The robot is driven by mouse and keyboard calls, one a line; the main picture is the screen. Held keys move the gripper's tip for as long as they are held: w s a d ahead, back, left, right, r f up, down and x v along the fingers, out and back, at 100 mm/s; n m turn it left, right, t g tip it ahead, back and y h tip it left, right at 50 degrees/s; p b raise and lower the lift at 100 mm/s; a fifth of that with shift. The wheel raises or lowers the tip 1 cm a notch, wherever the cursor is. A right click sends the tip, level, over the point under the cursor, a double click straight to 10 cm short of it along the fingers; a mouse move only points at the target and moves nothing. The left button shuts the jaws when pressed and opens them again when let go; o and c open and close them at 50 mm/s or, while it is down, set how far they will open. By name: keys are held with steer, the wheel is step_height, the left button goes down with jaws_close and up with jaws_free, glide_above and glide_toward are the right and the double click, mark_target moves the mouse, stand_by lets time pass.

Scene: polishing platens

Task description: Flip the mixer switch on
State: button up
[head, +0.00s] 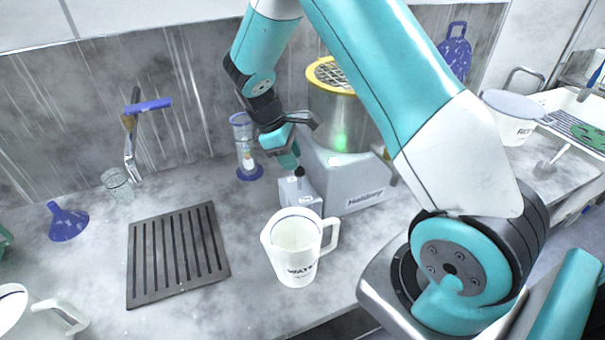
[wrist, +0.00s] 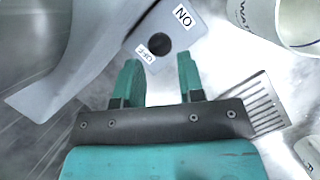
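The mixer (head: 352,185) is a grey unit with a steel bowl and yellow rim, standing against the back wall. A small grey switch box (head: 290,198) sits at its front left. Its black-knobbed switch (head: 299,172) stands up from the top. In the wrist view the knob (wrist: 160,42) lies between the ON label (wrist: 182,16) and the OFF label (wrist: 146,55), nearer OFF. My gripper (head: 289,160) is just above and behind the switch. In the wrist view its two green fingers (wrist: 159,68) are apart, with nothing between them; contact with the knob is not visible.
A white measuring jug (head: 294,250) stands close in front of the switch box. A dark slatted drain mat (head: 178,256) lies to the left. A clear cylinder with a blue base (head: 248,160) stands behind left. Counter between mat and box is clear.

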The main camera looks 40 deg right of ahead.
mark_target(302, 187)
steer(key=p+x, duration=0.1)
steer(key=x, duration=0.6)
steer(key=shift+f, duration=0.1)
jaws_close()
